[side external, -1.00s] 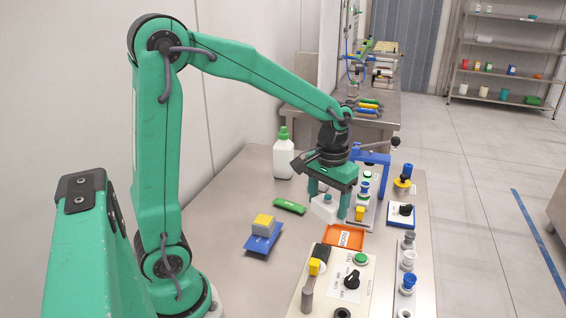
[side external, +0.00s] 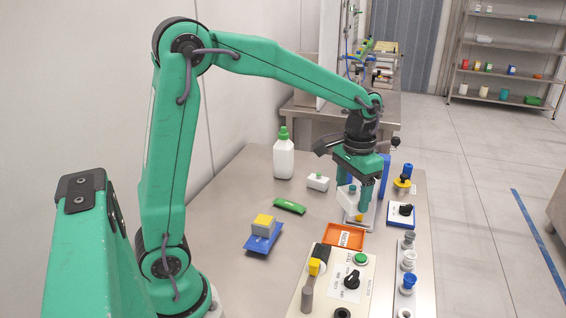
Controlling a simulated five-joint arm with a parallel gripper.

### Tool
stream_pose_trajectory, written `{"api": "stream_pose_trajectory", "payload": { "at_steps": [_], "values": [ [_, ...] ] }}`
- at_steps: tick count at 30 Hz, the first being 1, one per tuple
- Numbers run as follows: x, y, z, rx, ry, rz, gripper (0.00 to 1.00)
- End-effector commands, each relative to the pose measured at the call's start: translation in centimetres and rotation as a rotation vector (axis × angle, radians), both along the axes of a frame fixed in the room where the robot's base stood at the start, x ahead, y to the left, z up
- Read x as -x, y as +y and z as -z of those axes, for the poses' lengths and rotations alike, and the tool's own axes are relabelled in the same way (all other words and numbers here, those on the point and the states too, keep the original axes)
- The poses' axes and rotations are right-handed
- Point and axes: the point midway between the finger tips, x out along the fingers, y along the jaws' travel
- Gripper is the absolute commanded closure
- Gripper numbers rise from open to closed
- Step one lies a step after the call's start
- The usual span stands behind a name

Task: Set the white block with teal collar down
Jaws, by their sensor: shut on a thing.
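My gripper (side external: 356,197) is shut on the white block with teal collar (side external: 349,203). The block looks tilted between the fingers, with its teal collar near the top. It hangs over the metal plate (side external: 372,222) of a blue-framed fixture at the right of the table. A small yellow part (side external: 360,216) shows just below and beside the block. I cannot tell whether the block touches the plate or the yellow part. The fingers and palm hide part of the block and the fixture.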

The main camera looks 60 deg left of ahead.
Motion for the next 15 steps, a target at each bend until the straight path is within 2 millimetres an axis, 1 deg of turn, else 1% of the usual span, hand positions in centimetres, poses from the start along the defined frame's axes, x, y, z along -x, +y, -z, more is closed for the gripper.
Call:
{"api": "stream_pose_trajectory", "payload": {
  "at_steps": [10, 15],
  "values": [
    [0.08, 0.06, 0.03, 0.0, 0.0, -0.002, 0.62],
    [0.71, 0.49, 0.38, 0.0, -0.001, -0.01, 0.63]
  ]
}}
